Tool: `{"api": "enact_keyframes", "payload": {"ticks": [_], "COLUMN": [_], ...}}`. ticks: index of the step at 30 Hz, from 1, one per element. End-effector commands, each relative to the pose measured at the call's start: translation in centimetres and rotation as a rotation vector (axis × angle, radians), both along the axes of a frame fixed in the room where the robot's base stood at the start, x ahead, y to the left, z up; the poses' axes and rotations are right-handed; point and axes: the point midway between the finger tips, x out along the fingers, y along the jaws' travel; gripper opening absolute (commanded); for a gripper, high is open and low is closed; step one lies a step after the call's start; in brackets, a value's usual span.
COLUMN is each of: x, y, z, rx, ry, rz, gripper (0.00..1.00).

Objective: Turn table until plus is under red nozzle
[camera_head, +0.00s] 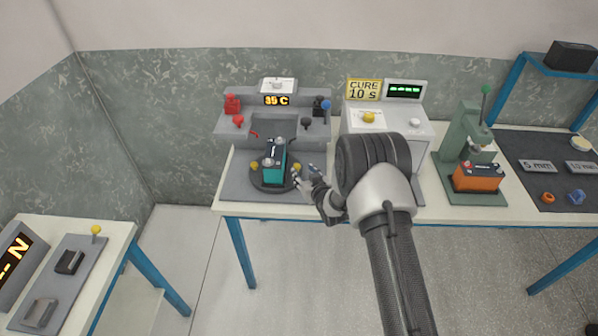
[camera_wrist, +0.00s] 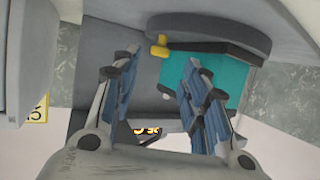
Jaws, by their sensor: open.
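A dark round turntable (camera_head: 268,184) carries a teal battery (camera_head: 276,165) with a black top, standing upright. Yellow knobs stick up at its left (camera_head: 254,166) and right (camera_head: 297,167) edges. A red nozzle (camera_head: 238,121) is behind at the left and a black nozzle (camera_head: 306,123) behind at the right. I cannot make out the plus mark. My gripper (camera_head: 305,179) is open and empty at the turntable's right edge, close to the right knob. In the wrist view its spread fingers (camera_wrist: 160,75) have a yellow knob (camera_wrist: 158,47) just beyond their tips, with the battery (camera_wrist: 208,82) behind the right finger.
The grey station has a display (camera_head: 277,100) reading about 39 C, a red block (camera_head: 232,104) and a blue knob (camera_head: 326,104). A white curing box (camera_head: 384,120) stands to the right. Farther right is a green press (camera_head: 465,133) with an orange battery (camera_head: 478,178).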

Motion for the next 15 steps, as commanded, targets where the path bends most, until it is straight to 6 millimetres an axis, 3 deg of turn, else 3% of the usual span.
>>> {"api": "enact_keyframes", "payload": {"ticks": [6,15], "x": [3.4,5.2], "y": [1.4,2.0], "z": [-1.8,-2.4], "rx": [-0.001,-0.001], "ry": [0.0,0.001], "rz": [0.001,0.0], "gripper": [0.41,0.41]}}
